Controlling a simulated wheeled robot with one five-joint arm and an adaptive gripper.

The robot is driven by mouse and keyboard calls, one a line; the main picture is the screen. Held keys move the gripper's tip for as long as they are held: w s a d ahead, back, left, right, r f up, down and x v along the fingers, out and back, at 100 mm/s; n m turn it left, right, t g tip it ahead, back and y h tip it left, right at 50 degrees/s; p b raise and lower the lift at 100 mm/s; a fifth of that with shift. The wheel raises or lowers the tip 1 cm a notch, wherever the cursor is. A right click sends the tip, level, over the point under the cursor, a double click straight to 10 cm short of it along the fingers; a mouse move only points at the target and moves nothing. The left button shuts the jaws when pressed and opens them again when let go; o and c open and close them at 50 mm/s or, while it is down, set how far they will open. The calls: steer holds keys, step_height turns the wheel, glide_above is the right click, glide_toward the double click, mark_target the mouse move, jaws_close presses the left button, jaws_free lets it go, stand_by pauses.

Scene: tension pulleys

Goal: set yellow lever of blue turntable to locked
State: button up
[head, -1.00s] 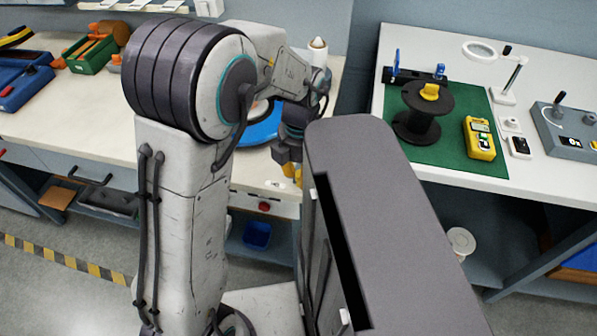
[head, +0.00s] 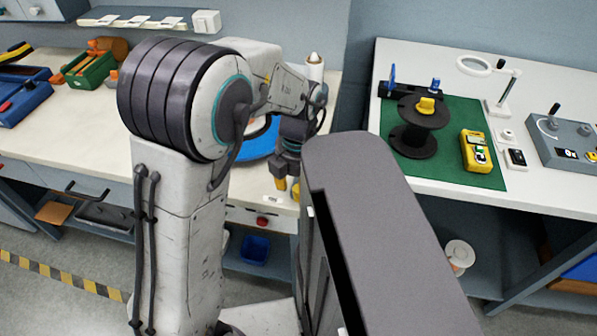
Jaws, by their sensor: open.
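The blue turntable (head: 262,143) sits on the light workbench behind my arm. Only part of its blue disc shows; my arm covers the rest. I cannot make out its yellow lever in this view. My gripper (head: 288,186) hangs from the wrist in front of and slightly right of the disc, near the bench's front edge. Its yellow fingertips point down and stand apart, with nothing seen between them. My own body partly covers the area just right of it.
A white bottle-like item (head: 314,68) stands behind the wrist. On the right table, a green mat (head: 460,120) holds a black spool (head: 415,140) and a yellow meter (head: 477,152). A green bin (head: 90,71) stands at the back left. A gap separates the benches.

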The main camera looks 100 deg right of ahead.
step_height(320, 180, up, 12)
steer(key=shift+f, duration=0.25)
stand_by(0.3)
stand_by(0.8)
